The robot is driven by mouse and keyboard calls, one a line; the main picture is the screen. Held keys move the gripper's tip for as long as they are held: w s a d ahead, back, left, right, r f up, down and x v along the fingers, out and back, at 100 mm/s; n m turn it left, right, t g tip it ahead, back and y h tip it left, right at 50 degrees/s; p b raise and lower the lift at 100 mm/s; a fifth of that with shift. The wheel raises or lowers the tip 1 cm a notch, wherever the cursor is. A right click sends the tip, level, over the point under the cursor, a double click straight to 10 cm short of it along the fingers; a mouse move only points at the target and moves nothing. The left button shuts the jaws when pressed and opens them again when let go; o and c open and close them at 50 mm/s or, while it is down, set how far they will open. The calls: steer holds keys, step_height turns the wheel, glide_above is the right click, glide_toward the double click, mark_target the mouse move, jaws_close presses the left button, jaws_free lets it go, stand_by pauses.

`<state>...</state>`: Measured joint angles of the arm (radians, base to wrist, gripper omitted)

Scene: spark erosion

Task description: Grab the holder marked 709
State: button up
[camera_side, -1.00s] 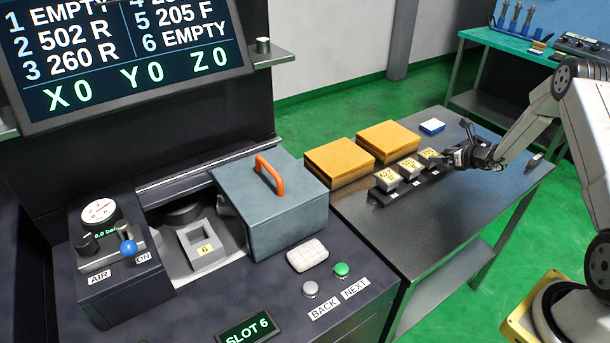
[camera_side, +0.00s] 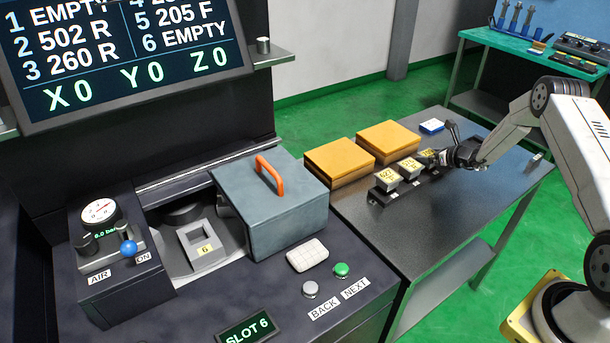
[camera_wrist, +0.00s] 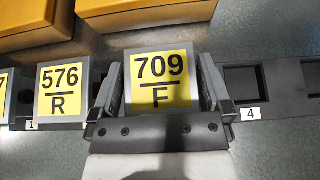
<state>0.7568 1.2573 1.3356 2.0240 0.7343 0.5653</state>
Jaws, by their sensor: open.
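The holder marked 709 F (camera_wrist: 160,77) has a yellow label and sits in the rack, between the holder marked 576 R and an empty place by the label 4. My gripper (camera_wrist: 158,92) is open, with one finger on each side of the 709 holder in the wrist view. I cannot tell whether the fingers touch it. In the side view my gripper (camera_side: 440,157) is low at the right end of the row and partly hides this holder.
The holder marked 576 R (camera_wrist: 62,92) stands close to the left finger. The empty rack place (camera_wrist: 243,80) is on the right. Orange-topped blocks (camera_side: 388,140) lie behind the rack. A small blue and white box (camera_side: 432,126) lies at the table's back.

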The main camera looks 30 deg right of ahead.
steer(key=shift+c, duration=0.2)
jaws_close()
steer(key=shift+r, duration=0.1)
steer(key=shift+r, duration=0.1)
steer(key=shift+r, duration=0.7)
steer(key=s+a+r, duration=0.6)
steer(key=s+r, duration=0.5)
steer(key=s, duration=0.1)
steer(key=shift+a+r, duration=0.2)
steer(key=shift+a, duration=0.15)
steer(key=shift+a, duration=0.1)
stand_by(0.5)
